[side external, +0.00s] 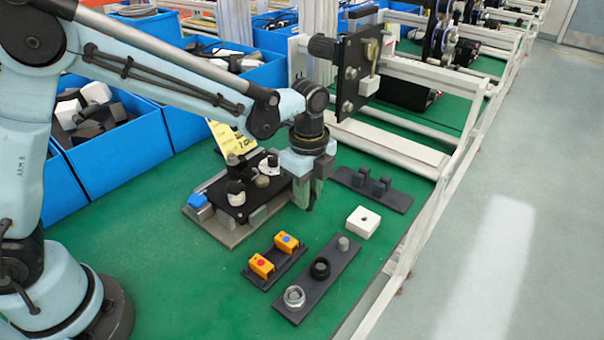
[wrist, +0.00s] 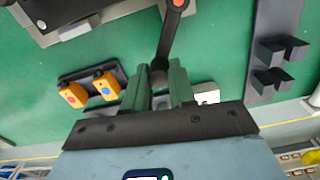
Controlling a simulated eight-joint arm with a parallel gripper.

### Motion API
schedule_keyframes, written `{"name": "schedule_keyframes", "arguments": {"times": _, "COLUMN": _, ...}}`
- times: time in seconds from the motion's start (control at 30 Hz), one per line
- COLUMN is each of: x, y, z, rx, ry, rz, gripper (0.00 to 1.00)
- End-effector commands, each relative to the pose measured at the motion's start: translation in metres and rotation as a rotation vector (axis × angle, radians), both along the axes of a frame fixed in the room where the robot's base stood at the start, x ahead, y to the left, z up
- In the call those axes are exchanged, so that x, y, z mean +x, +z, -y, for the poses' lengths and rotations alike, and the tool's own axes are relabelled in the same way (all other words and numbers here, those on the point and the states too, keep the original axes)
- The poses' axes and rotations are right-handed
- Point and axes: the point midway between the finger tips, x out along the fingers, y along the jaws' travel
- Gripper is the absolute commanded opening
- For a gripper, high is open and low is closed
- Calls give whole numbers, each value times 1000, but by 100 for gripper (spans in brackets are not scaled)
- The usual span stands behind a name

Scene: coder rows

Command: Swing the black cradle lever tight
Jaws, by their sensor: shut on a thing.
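The black lever (wrist: 167,42) shows in the wrist view. It has an orange-centred pivot at the top edge and its end reaches down between my two fingers. My gripper (wrist: 160,80) is shut on this end; the fingers hide part of it. In the side view my gripper (side external: 308,203) points down at the right-hand side of the cradle fixture (side external: 232,209), a black block on a grey metal base plate. The lever cannot be made out clearly there, behind my gripper. A corner of the fixture shows at the upper left of the wrist view (wrist: 72,25).
In front lie a holder with two orange button boxes (side external: 261,266), a dark strip with round fittings (side external: 318,283) and a white block (side external: 362,222). A dark bracket strip (side external: 392,196) lies to the right. Blue bins (side external: 118,150) stand behind. Green table is bare at front left.

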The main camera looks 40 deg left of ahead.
Motion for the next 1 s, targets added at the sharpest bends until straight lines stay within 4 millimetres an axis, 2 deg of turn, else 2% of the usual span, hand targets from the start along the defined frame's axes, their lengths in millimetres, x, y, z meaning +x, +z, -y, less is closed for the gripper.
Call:
{"name": "schedule_keyframes", "arguments": {"times": 0.07, "x": -2, "y": 1, "z": 1, "rx": -1, "ry": -3, "rz": -6, "gripper": 0}}
{"name": "schedule_keyframes", "arguments": {"times": 0.1, "x": -2, "y": 1, "z": 1, "rx": -1, "ry": -2, "rz": -7, "gripper": 29}}
{"name": "schedule_keyframes", "arguments": {"times": 0.23, "x": -2, "y": 1, "z": 1, "rx": 0, "ry": -1, "rz": -6, "gripper": 49}}
{"name": "schedule_keyframes", "arguments": {"times": 0.53, "x": -1, "y": 1, "z": 0, "rx": 0, "ry": 1, "rz": -3, "gripper": 50}}
{"name": "schedule_keyframes", "arguments": {"times": 0.67, "x": -1, "y": 9, "z": 0, "rx": 0, "ry": 1, "rz": -3, "gripper": 50}}
{"name": "schedule_keyframes", "arguments": {"times": 1.0, "x": -1, "y": 66, "z": 0, "rx": 0, "ry": 1, "rz": -3, "gripper": 50}}
